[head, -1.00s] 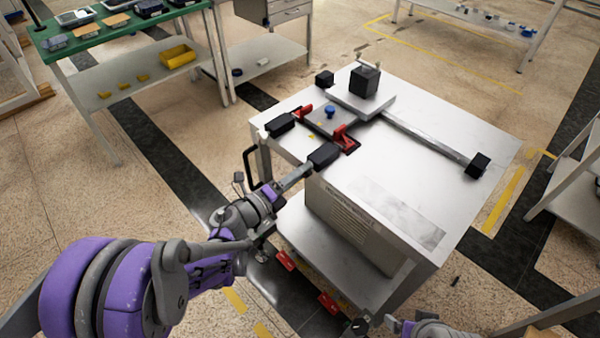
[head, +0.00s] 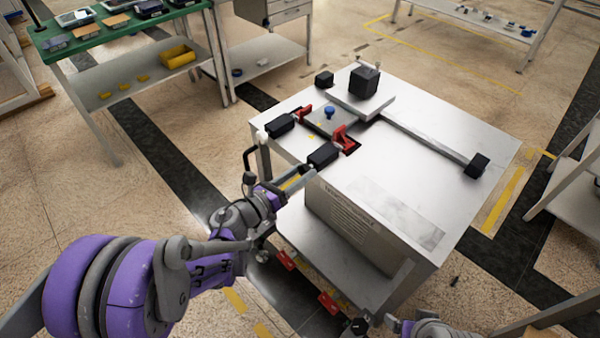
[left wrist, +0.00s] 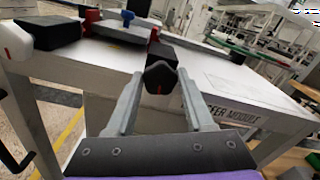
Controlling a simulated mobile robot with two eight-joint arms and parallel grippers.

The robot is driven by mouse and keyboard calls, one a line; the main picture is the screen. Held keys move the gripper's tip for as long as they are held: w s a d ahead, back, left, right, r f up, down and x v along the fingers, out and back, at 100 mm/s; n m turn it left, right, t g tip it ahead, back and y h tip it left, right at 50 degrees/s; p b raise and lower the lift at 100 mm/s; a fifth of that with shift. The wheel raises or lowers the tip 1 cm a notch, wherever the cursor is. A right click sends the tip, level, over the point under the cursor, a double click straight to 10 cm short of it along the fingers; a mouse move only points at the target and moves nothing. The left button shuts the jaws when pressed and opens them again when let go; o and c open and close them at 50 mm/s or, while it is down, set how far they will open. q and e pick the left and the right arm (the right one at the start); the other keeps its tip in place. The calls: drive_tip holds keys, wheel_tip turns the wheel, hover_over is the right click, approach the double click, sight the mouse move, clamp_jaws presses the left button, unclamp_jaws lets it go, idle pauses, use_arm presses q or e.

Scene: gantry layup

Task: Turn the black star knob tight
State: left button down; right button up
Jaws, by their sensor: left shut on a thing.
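In the head view my left gripper (head: 302,178) reaches the cart's near left edge, just below a black block (head: 323,155). The knob cannot be made out there.
Red clamps (head: 342,137) and a blue knob (head: 329,112) sit on the cart top near the black blocks. A black handle (head: 248,158) sticks out at the cart's left. A green-topped bench (head: 110,35) stands at the far left. Open floor lies between.

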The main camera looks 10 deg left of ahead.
use_arm(q)
drive_tip(key=shift+m, duration=0.6)
drive_tip(key=shift+c, duration=1.4)
unclamp_jaws()
drive_tip(key=v, duration=1.1)
drive_tip(key=shift+w+r, duration=0.1)
